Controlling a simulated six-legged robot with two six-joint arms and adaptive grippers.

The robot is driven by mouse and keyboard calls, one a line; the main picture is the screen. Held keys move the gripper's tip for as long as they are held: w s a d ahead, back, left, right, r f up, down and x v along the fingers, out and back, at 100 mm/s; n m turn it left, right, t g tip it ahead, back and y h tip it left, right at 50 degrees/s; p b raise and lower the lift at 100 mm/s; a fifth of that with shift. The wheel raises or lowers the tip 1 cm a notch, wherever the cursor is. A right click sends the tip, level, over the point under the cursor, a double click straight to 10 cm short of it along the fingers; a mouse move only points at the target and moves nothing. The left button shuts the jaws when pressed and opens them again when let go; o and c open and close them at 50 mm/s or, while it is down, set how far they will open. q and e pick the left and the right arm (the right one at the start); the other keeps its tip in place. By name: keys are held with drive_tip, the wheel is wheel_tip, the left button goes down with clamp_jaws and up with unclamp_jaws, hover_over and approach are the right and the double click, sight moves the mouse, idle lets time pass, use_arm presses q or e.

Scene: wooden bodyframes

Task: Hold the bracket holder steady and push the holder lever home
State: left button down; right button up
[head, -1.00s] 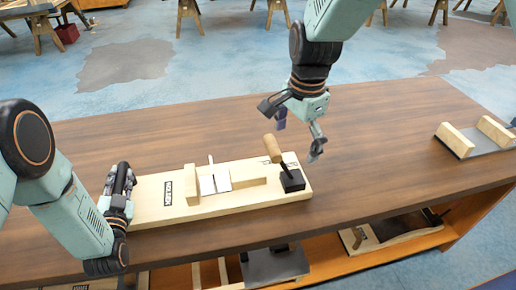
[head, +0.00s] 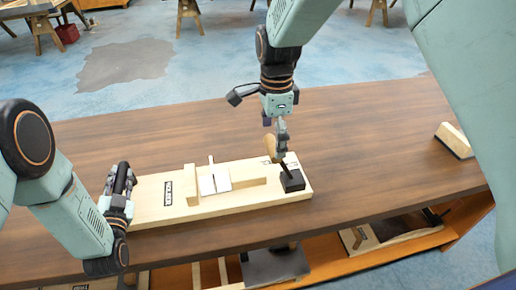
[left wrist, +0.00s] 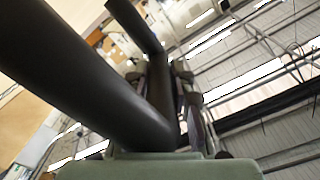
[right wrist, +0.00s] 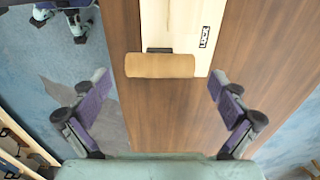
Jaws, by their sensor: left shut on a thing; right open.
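The bracket holder (head: 240,203) is a pale wooden board with upright blocks, lying on the brown bench. Its lever is tilted and has a wooden handle (head: 269,147) on a black block (head: 291,181) at the board's right end. My left gripper (head: 122,178) is shut at the board's left end. Dark bars (left wrist: 110,80) fill much of the left wrist view. My right gripper (head: 277,132) is at the lever handle in the head view and partly hides it. In the right wrist view the handle (right wrist: 160,65) lies between the open fingers, with gaps on both sides.
A metal plate (head: 214,182) sits against the upright block on the board. Another wooden block fixture (head: 453,140) stands at the bench's right end. The lower shelf (head: 440,236) holds more parts. Bench top behind the holder is clear.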

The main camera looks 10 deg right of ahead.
sight(273, 144)
drive_tip(key=shift+f, duration=2.05)
